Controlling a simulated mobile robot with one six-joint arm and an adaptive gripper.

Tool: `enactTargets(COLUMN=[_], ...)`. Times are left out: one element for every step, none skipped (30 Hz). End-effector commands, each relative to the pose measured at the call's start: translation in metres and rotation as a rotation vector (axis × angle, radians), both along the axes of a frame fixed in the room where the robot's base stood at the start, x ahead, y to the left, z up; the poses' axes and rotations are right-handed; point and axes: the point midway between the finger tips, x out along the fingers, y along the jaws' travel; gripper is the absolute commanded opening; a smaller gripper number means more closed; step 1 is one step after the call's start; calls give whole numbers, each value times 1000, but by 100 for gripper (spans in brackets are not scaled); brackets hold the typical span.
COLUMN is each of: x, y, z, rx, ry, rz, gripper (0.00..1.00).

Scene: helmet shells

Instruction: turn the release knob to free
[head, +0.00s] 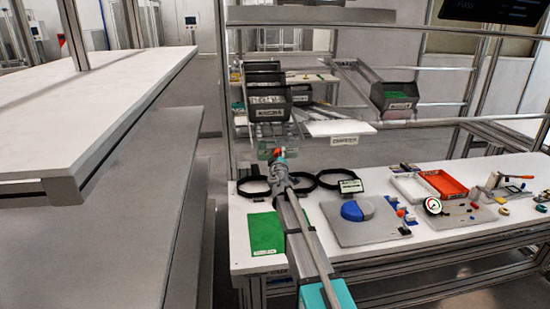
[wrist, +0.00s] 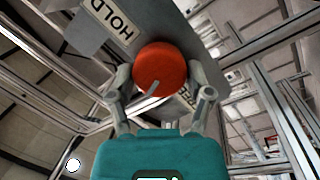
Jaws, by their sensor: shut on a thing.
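The red release knob (wrist: 160,68) sits on a grey plate (wrist: 200,58) in the wrist view. A short grey pointer mark shows near its lower edge, slanting down to the left. A white label reading HOLD (wrist: 113,22) is on the plate above and left of the knob. A second label (wrist: 186,97), partly hidden, lies below and right of it. My gripper (wrist: 160,80) has one finger on each side of the knob and is shut on it. In the head view the knob (head: 281,152) is small at the end of my arm, and my gripper (head: 277,160) is at it.
Dark bins (head: 266,98) stand behind. A long white-topped table (head: 95,95) is at left.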

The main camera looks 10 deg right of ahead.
Motion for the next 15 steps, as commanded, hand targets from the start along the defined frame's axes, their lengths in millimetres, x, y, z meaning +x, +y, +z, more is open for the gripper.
enactTargets(x=[0,0,0,0,0,0,0,0,0,0,0,0,0,0,0], y=[1,1,1,1,1,1,1,1,1,1,1,1,1,1,1], z=[-1,-1,-1,-1,-1,-2,-2,-2,-2,-2,-2,-2,-2,-2,-2], rx=[-22,-36,-57,-72,-86,-105,-120,-135,-155,-169,-183,-203,-219,-233,-251], ry=[1,1,1,0,0,1,0,0,1,1,0,1,1,1,0], rz=[-3,-6,-10,-13,-16,-21,-25,-27,-30,-33,-36,-40,-43,-46,-51], gripper=[18,18,18,18,18,18,18,18,18,18,18,18,18,18,18])
